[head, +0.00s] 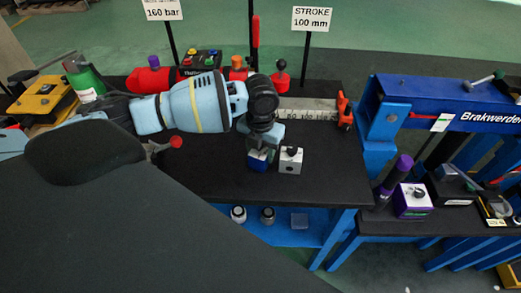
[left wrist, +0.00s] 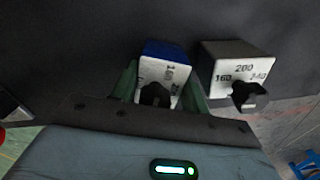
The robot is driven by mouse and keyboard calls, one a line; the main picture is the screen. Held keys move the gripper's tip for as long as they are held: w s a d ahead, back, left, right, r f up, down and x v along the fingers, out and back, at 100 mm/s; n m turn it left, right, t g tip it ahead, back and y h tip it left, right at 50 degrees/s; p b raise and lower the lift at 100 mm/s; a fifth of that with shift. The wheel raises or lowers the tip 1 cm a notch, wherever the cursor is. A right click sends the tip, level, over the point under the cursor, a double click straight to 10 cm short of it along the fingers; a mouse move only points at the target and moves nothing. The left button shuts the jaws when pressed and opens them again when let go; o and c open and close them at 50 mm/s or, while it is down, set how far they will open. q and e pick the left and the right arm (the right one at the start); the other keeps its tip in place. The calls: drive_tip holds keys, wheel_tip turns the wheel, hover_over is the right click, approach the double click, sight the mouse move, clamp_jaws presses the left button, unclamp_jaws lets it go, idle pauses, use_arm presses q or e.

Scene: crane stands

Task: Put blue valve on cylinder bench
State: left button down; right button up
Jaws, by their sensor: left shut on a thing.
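The blue valve (head: 258,160) is a small blue block with a white numbered face and a black knob. My left gripper (head: 264,136) points down with its fingers around it. In the left wrist view the blue valve (left wrist: 163,75) sits between my greenish fingers (left wrist: 165,88). It is over the black top of the middle bench (head: 325,188), which bears a ruler and the "STROKE 100 mm" sign. I cannot tell whether its bottom touches the top. My right gripper is not in view.
A grey valve (head: 290,160) stands close to the right of the blue one. A purple valve (head: 412,200) is on the lower right bench beside a blue frame (head: 440,105). A ruler (head: 308,110) lies behind. The bench top right of the grey valve is clear.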

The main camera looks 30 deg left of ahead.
use_arm(q)
drive_tip(key=c, duration=0.7)
unclamp_jaws()
drive_tip(key=shift+f, duration=0.1)
wheel_tip(320, 180, up, 12)
drive_tip(key=shift+r+p, duration=0.15)
drive_tip(key=shift+p, duration=0.3)
